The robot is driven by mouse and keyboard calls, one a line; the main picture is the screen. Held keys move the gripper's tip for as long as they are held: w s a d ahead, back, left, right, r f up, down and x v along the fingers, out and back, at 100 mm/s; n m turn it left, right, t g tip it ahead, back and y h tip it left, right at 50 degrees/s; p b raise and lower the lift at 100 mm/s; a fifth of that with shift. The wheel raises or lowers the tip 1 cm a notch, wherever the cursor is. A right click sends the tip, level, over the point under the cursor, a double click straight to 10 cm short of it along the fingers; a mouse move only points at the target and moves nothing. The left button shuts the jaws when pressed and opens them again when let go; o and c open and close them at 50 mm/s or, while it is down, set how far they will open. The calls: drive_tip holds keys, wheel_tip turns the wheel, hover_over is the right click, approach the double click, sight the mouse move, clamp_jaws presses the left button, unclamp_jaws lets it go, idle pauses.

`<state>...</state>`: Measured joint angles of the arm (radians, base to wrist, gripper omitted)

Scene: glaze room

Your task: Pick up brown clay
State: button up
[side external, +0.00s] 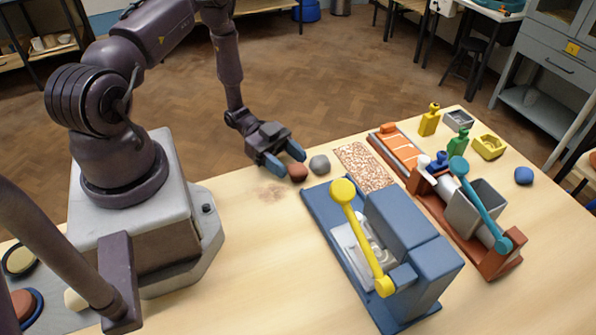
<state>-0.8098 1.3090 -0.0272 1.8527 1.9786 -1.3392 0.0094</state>
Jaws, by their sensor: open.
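A reddish-brown lump of clay (298,173) lies on the light wooden table, just left of a grey lump (319,164). My gripper (289,164) points down to the right, low over the table's back edge. Its two blue fingers are apart, with the brown clay right at their tips. I cannot tell whether the clay is partly between the fingers or just in front of them, or whether they touch it.
A blue press with a yellow lever (410,240) stands in front. A speckled mat (364,167) lies right of the lumps. Further right are a red-brown machine with a teal lever (480,205), yellow and green bottles, and a blue lump (524,175).

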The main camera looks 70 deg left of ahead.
drive_tip(key=shift+x, duration=0.75)
drive_tip(key=c, duration=0.6)
drive_tip(key=shift+o, duration=0.2)
drive_tip(key=shift+r, duration=0.15)
